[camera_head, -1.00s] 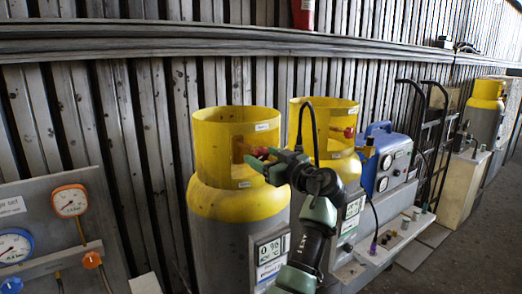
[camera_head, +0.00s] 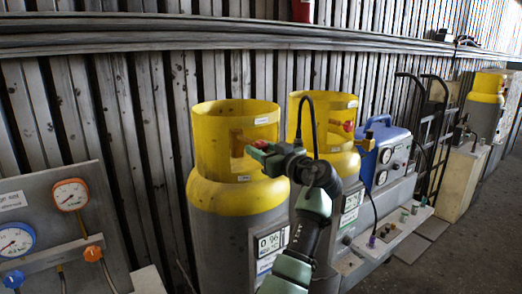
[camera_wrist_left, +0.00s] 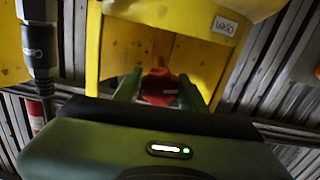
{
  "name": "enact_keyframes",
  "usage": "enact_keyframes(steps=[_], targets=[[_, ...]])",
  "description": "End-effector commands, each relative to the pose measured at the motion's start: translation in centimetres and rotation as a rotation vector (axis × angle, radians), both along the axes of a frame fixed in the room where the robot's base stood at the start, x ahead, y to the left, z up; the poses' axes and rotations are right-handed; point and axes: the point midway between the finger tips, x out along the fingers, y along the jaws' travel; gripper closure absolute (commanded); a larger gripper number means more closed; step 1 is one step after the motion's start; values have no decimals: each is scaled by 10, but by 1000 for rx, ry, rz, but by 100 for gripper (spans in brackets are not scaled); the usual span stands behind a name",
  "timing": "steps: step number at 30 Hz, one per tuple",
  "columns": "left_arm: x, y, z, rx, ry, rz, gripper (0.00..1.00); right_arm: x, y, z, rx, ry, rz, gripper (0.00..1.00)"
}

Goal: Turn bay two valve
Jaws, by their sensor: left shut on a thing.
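Two grey gas cylinders with yellow collars stand side by side, the left cylinder (camera_head: 236,190) and the right cylinder (camera_head: 345,160). My left gripper (camera_head: 256,151) reaches into the collar opening of the left cylinder. In the left wrist view, the gripper's two green fingers (camera_wrist_left: 158,90) are on either side of a red valve handle (camera_wrist_left: 160,86), shut on it. The brass valve body is mostly hidden behind my gripper. A second red valve handle (camera_head: 347,127) shows inside the right cylinder's collar. I cannot read a bay number. My right gripper is not in view.
A gauge panel (camera_head: 38,205) stands at the left. A blue unit with dials (camera_head: 388,152) and a black hand truck (camera_head: 432,140) are at the right. A slatted wall runs behind. Open floor (camera_head: 465,245) lies at the right front.

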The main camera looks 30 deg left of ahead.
Motion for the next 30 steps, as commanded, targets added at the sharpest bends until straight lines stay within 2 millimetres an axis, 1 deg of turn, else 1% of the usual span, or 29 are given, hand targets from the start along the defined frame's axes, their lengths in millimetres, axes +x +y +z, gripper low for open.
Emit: enact_keyframes(steps=[5, 14, 23, 30], targets=[[0, 0, 0, 40, 95, -1, 99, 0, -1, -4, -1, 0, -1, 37], [0, 0, 1, 145, 346, -1, 99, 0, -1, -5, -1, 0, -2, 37], [0, 0, 2, 253, 609, -1, 99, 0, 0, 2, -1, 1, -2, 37], [-1, 0, 4, 342, 821, 0, 99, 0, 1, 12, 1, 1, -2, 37]])
